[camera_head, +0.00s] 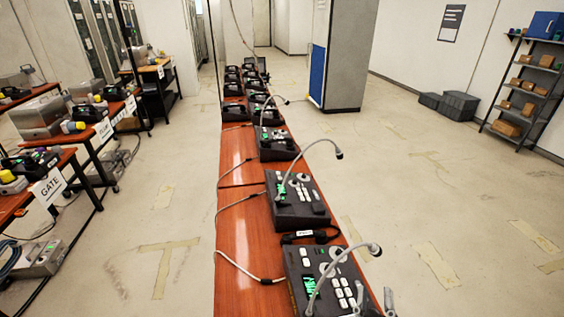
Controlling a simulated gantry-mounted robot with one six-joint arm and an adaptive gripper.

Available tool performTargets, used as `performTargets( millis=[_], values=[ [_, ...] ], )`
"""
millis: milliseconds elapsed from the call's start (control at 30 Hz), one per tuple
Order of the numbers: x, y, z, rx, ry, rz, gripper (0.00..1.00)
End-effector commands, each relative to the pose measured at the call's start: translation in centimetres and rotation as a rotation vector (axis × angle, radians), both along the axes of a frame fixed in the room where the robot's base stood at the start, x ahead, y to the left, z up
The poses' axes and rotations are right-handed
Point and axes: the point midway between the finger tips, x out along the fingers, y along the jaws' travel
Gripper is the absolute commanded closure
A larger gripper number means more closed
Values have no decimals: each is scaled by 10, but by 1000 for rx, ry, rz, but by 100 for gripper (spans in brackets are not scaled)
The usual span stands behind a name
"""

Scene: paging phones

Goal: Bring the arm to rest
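The grey tips of my gripper (375,299) show at the bottom edge, by the right side of the nearest paging phone (325,280). The two tips stand apart with nothing seen held between them. The rest of my gripper and arm is out of the frame. The nearest phone is a dark desk unit with white keys, a green display and a gooseneck microphone (375,249). A second similar phone (297,200) stands beyond it. A black handset (310,236) lies between the two.
A long reddish-brown table (237,228) runs away from me, with several more phones (275,145) along it and loose cables. Side benches with devices and a GATE sign (52,186) stand at left. A shelf rack (528,90) stands at right. The floor right of the table is clear.

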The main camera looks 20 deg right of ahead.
Motion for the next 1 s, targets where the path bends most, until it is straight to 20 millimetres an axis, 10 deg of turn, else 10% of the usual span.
performTargets(
  millis=[200, 467, 800, 1000],
  values=[
    [58, 127, 14, 460, 149, 262, 61],
    [31, 295, 4, 724, 518, 590, 61],
    [33, 285, 169, 732, 513, 562, 61],
    [33, 284, 221, 733, 512, 559, 61]
  ],
)
